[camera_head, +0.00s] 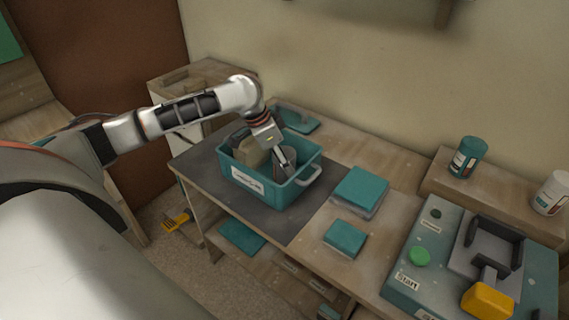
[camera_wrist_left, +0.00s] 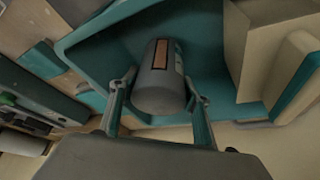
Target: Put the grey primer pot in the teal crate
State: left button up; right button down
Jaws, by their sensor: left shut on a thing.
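The teal crate (camera_head: 290,193) stands on a dark mat on the workbench, a pale label on its front wall. Its teal inside also shows in the left wrist view (camera_wrist_left: 110,42). My left gripper (camera_head: 284,166) reaches down into the crate. It is shut on the grey primer pot (camera_wrist_left: 160,88), whose label is orange-brown. The pot is inside the crate's outline; whether its base touches the crate floor I cannot tell. In the head view the pot (camera_head: 290,154) is partly hidden by the fingers. My right gripper is not in view.
A beige container (camera_head: 247,150) fills the crate's left part, beside the pot. Teal-topped stacks (camera_head: 360,188) lie right of the crate. A machine with a green button (camera_head: 420,256) and yellow part stands at the right. A teal-and-white tub (camera_head: 467,157) stands on a ledge.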

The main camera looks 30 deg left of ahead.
pick_arm(q)
jog(key=shift+f, duration=0.35)
jog(key=shift+r, duration=0.1)
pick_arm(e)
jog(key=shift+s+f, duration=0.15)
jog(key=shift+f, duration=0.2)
pick_arm(q)
jog(key=o, duration=1.5)
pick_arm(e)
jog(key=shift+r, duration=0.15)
pick_arm(q)
jog(key=shift+a+r, duration=0.1)
jog(key=shift+r, duration=0.2)
jog(key=p+v, duration=0.3)
jog(key=v, duration=0.8)
jog(key=shift+s, duration=0.15)
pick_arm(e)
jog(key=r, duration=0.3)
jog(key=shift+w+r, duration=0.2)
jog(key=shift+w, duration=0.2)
